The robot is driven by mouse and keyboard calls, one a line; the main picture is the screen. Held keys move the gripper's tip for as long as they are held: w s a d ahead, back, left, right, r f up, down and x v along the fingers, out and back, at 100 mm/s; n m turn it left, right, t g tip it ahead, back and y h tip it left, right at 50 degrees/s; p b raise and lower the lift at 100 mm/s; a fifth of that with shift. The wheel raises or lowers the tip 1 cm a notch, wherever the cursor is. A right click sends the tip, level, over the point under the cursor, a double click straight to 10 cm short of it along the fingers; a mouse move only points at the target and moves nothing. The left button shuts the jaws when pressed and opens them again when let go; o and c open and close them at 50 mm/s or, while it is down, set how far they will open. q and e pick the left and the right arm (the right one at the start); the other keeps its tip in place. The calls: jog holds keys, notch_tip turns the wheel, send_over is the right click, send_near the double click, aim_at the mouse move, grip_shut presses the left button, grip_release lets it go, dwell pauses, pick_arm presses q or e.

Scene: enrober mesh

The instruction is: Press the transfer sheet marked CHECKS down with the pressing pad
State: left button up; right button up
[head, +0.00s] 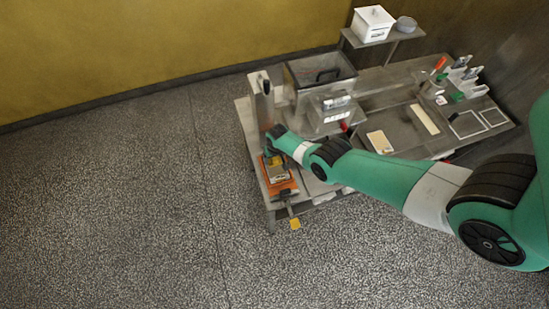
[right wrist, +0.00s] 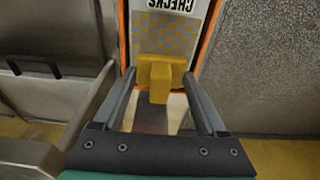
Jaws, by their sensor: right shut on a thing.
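The transfer sheet marked CHECKS (right wrist: 172,38) has a yellow and grey chequered pattern and a white label, upside down in the right wrist view. It lies inside an orange-edged frame (right wrist: 208,38), which shows as an orange tray (head: 287,190) at the left end of the bench in the head view. My right gripper (right wrist: 158,76) is shut on the yellow pressing pad (right wrist: 160,82), over the near part of the sheet. I cannot tell whether the pad touches the sheet. In the head view my right gripper (head: 273,153) is over the tray. My left gripper is not in view.
A metal post (head: 261,100) stands just behind the tray. An open metal tank (head: 318,78) is to its right. A small yellow piece (head: 295,224) shows past the bench's front edge. A white box (head: 373,23) sits on a raised shelf. Open floor lies left.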

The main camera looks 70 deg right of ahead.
jog(key=shift+f+b, duration=0.6)
dwell(1.6)
notch_tip(320, 180, up, 7)
jog(key=p, duration=0.7)
jog(key=shift+r, duration=0.1)
jog(key=shift+f, duration=0.2)
jog(key=shift+s+a+f+b, duration=0.3)
jog(key=shift+f+b, duration=0.3)
jog(key=shift+f, duration=0.35)
jog(key=shift+s+a+f+b, duration=0.2)
jog(key=shift+a+f+b, duration=0.1)
jog(key=shift+f+b, duration=0.5)
jog(key=shift+s+a+f+b, duration=0.3)
jog(key=shift+f+b, duration=0.15)
jog(key=shift+f, duration=0.6)
jog(key=shift+f+b, duration=0.65)
